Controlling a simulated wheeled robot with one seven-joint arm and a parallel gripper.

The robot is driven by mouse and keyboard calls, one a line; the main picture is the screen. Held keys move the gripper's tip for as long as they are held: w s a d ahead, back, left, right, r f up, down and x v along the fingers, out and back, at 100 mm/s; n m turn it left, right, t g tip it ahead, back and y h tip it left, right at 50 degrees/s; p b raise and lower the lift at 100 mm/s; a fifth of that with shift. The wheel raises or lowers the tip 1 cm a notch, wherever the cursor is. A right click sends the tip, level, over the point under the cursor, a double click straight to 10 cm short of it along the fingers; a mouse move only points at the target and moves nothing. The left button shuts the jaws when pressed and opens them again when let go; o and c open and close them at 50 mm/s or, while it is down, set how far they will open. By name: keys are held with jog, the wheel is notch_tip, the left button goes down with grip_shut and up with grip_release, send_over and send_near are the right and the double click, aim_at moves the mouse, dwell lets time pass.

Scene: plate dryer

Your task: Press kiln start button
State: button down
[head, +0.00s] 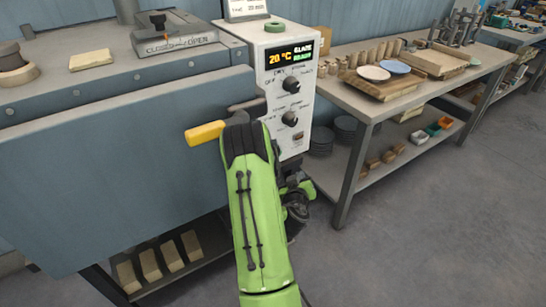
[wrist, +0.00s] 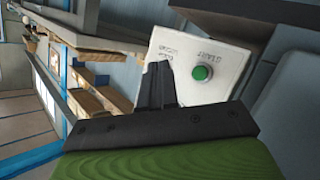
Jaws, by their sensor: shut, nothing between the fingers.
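The kiln's white control box (head: 285,60) stands right of the blue-grey kiln (head: 110,150). Its display reads 20 °C, with two dials below. A green round piece (head: 275,27) sits on top of the box. In the wrist view a green button (wrist: 202,72) with a grey collar sits on a white panel (wrist: 222,52), beside lettering that looks like START. My gripper (wrist: 158,69) is shut and empty. Its dark fingertips appear over the panel, left of the button and apart from it in the picture. In the head view my green arm hides the fingertips.
A yellow handle (head: 205,133) on the kiln's front is close to my arm's left side. A metal CLOSED/OPEN plate (head: 175,38) sits on the kiln top. A workbench (head: 375,105) with plates and wooden trays stands to the right. The floor (head: 430,220) at right is clear.

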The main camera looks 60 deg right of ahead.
aim_at(278, 153)
jog(key=shift+w+d, duration=0.1)
jog(key=w+d+p, duration=0.3)
jog(key=w+p, duration=0.3)
jog(key=w, duration=0.1)
jog(key=shift+w+d+p, duration=0.3)
jog(key=shift+d+p, duration=0.1)
jog(key=shift+w, duration=0.1)
dwell(1.6)
jog(key=shift+w+d, duration=0.2)
jog(key=shift+w, duration=0.1)
jog(key=shift+w+d, duration=0.25)
jog(key=shift+w, duration=0.25)
dwell(0.6)
jog(key=shift+s, duration=0.1)
jog(key=shift+s+a+b, duration=0.45)
jog(key=shift+s+b, duration=0.3)
